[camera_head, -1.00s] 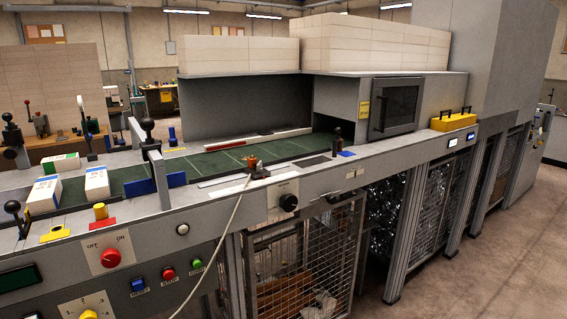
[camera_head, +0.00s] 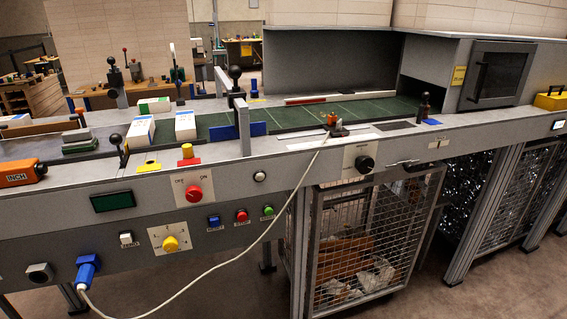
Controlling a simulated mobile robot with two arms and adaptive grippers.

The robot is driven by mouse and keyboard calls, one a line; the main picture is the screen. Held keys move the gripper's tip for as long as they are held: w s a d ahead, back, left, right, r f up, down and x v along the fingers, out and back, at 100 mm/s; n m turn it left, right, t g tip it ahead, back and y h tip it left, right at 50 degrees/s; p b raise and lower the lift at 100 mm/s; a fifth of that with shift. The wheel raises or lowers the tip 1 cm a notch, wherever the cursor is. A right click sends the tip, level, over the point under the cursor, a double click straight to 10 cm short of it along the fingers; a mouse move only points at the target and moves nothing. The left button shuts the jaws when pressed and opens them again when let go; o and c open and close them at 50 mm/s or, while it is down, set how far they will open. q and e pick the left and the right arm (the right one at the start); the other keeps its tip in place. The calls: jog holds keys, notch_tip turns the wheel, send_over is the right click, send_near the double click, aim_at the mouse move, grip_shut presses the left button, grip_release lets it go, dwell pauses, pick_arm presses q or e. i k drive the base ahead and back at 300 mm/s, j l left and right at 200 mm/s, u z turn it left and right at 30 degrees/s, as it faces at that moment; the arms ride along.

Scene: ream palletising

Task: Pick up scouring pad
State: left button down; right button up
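A small stack of flat dark green and grey pads (camera_head: 78,141) lies at the left on the machine's bed, left of a black-knobbed lever. It may be the scouring pad, but it is too small to tell for sure. Neither of my grippers is in view.
Two white ream packs (camera_head: 140,133) (camera_head: 185,126) and a green-marked pack (camera_head: 154,105) sit near the green conveyor belt (camera_head: 300,117). An orange INCH pendant (camera_head: 20,172) lies at the left edge. A white cable (camera_head: 230,253) hangs before the front panel. A wire cage (camera_head: 365,245) stands below.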

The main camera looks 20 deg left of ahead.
aim_at(83, 140)
jog(key=u, duration=1.7)
jog(key=i+j+z, duration=0.1)
jog(key=j, duration=0.35)
jog(key=i+j+z, duration=0.1)
jog(key=j, duration=0.35)
jog(key=i+j, duration=0.2)
jog(key=j, duration=0.25)
jog(key=i+j+z, duration=0.15)
jog(key=j, duration=0.3)
jog(key=i+j+z, duration=0.1)
jog(key=j, duration=0.4)
